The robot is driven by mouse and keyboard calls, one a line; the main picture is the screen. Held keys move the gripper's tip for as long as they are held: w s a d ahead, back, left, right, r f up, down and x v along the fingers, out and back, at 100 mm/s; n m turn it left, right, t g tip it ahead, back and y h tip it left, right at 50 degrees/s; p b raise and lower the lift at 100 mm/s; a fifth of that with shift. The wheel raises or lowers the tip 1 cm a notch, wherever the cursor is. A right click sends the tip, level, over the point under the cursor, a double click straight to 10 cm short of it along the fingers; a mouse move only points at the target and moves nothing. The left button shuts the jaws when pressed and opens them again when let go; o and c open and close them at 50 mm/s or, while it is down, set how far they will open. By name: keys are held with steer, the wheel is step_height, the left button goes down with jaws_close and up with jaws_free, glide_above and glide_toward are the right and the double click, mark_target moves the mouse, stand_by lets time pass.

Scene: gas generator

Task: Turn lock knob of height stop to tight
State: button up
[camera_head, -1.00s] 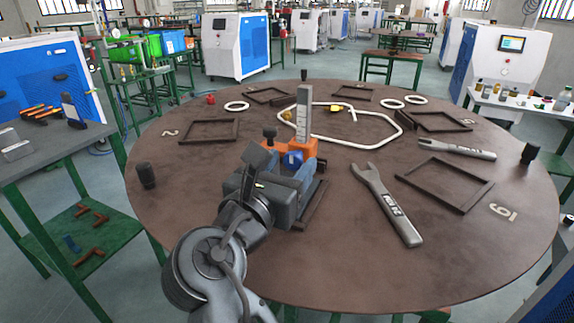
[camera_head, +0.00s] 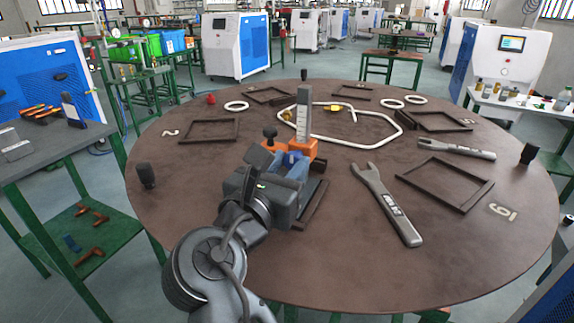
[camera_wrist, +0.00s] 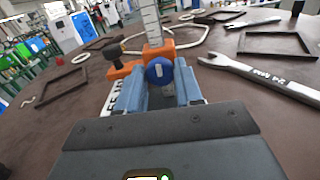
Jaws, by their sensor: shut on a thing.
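The height stop (camera_head: 303,112) stands on the round brown table, with a grey upright scale rising from an orange body. In the wrist view its orange body (camera_wrist: 158,51) is straight ahead. The blue round lock knob (camera_wrist: 158,70) faces me, with a pale bar mark close to upright on it. It also shows in the head view (camera_head: 291,158), partly behind my gripper. My gripper (camera_wrist: 160,82) has its blue-grey fingers on either side of the knob, shut on it. A black-topped clamp knob (camera_wrist: 115,53) sits on the orange arm to the left.
A large open-end wrench (camera_head: 388,205) lies to the right of the height stop, with a second wrench (camera_head: 456,149) beyond it. Dark square frames (camera_head: 445,205) and a white bent tube loop (camera_head: 395,122) lie around. A black cylinder (camera_head: 146,175) stands at the left edge.

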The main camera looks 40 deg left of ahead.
steer(key=shift+m, duration=0.3)
steer(key=m, duration=0.3)
steer(key=shift+m+p, duration=0.35)
steer(key=shift+m, duration=0.05)
steer(key=m, duration=0.4)
steer(key=shift+d+f+m+b, duration=0.1)
steer(key=shift+f+m+b, duration=0.05)
steer(key=shift+m+b, duration=0.15)
steer(key=m+b, duration=0.1)
steer(key=m, duration=0.3)
steer(key=shift+f+b, duration=0.1)
steer(key=shift+b, duration=0.25)
steer(key=m+b, duration=0.2)
steer(key=m, duration=0.3)
steer(key=o, duration=1)
